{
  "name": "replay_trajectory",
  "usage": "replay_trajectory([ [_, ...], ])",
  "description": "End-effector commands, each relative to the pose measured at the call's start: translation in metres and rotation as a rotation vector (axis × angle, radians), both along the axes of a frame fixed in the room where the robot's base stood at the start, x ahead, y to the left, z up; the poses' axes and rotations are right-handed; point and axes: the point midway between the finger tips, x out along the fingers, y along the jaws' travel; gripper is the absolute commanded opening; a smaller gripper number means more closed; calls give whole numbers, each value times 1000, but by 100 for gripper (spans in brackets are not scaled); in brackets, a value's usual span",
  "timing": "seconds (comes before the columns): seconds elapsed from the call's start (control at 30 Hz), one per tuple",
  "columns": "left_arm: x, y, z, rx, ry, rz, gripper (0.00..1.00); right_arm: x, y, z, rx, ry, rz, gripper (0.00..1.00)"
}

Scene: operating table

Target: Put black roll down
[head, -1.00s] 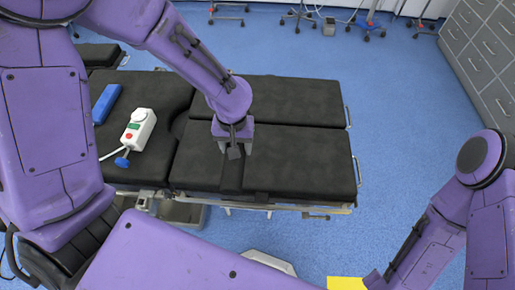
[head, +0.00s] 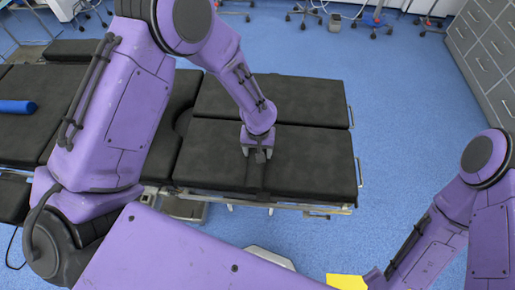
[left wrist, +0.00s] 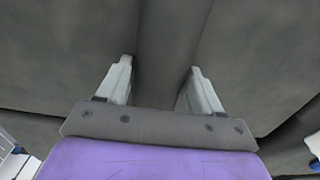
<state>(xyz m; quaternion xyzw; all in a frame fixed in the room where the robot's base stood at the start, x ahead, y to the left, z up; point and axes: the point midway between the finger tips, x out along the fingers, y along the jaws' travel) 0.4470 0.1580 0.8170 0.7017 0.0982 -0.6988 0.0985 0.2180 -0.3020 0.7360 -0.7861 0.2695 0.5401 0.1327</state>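A dark strip that I take for the black roll (head: 256,178) runs from my left gripper toward the front edge of the black operating table (head: 310,160). It is hard to tell from the black padding. My left gripper (head: 257,154) points down over the right part of the table. In the left wrist view, its two pale fingers (left wrist: 160,82) stand apart with the dark band of the roll between them. Whether the roll touches the padding cannot be told. My right arm is at the lower right; its gripper is not in view.
A blue roll (head: 17,106) lies on the table's left part. Metal rails (head: 358,172) edge the table's right end. Grey drawer cabinets (head: 490,55) stand at the far right. Blue floor is open right of the table.

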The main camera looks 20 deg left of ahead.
Motion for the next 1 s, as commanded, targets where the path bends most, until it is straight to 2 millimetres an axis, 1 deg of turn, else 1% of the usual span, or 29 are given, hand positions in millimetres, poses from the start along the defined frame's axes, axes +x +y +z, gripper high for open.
replay_trajectory([
  [0.3, 0, 0, 1, 0, -1, 0, 84, 0, 0, 0, 0, 0, 0, 43],
  [0.37, 1, 0, 5, -1, -1, 0, 84, 0, 0, 2, 0, 0, 0, 43],
  [0.43, 2, 0, 12, -1, -4, 1, 84, 0, 0, -1, 0, 0, 0, 43],
  [0.57, 2, 0, 42, -2, -8, 2, 84, 0, 0, -6, 0, 0, 0, 43],
  [0.7, 1, 0, 80, -2, -7, 1, 84, 0, 0, -9, 0, 0, 0, 43],
  [0.8, 1, 0, 101, -2, -6, 1, 84, 0, 0, -10, 0, 0, 0, 43],
  [0.9, 0, 0, 116, 0, -2, 1, 84, 0, 0, -11, 0, 0, 0, 43],
  [1.0, 0, 0, 123, -1, -1, 0, 84, 0, 0, -11, 0, 0, 0, 43],
])
